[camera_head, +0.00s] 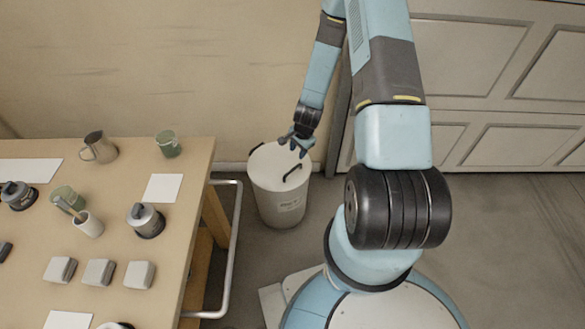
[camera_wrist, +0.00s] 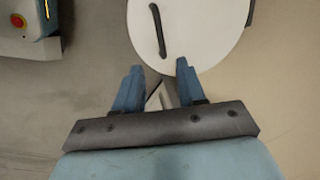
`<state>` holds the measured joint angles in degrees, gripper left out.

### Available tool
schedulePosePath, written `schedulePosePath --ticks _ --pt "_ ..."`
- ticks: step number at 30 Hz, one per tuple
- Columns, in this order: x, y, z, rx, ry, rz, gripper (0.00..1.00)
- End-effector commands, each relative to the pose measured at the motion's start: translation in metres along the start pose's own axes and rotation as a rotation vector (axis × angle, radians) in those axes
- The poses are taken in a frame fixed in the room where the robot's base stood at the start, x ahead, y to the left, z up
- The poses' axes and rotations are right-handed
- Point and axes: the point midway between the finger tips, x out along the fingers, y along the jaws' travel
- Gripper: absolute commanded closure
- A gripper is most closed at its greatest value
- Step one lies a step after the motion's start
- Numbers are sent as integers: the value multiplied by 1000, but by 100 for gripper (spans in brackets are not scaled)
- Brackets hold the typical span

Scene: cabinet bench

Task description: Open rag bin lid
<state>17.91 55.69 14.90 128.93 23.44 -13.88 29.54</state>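A dark bar handle (camera_head: 295,172) sits on the lid's right side. In the wrist view the lid (camera_wrist: 200,35) fills the top middle, with the handle (camera_wrist: 158,30) just beyond my fingers. My gripper (camera_head: 297,150) is over the lid's far right part, pointing down. In the wrist view my gripper (camera_wrist: 157,80) has its two blue fingers apart, with nothing held between them.
A wooden bench (camera_head: 180,222) with cups, grey blocks and tools stands left of the bin. A metal rail (camera_head: 233,250) runs along its side, close to the bin. Pale panelled cabinets (camera_head: 480,80) line the back right. Floor at right is clear.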

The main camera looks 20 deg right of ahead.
Motion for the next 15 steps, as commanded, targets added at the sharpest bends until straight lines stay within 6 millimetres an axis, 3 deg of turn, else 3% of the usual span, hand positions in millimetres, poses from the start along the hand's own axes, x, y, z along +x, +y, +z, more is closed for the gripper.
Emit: schedulePosePath --ticks 15 --pt "60 0 0 1 -1 1 60"
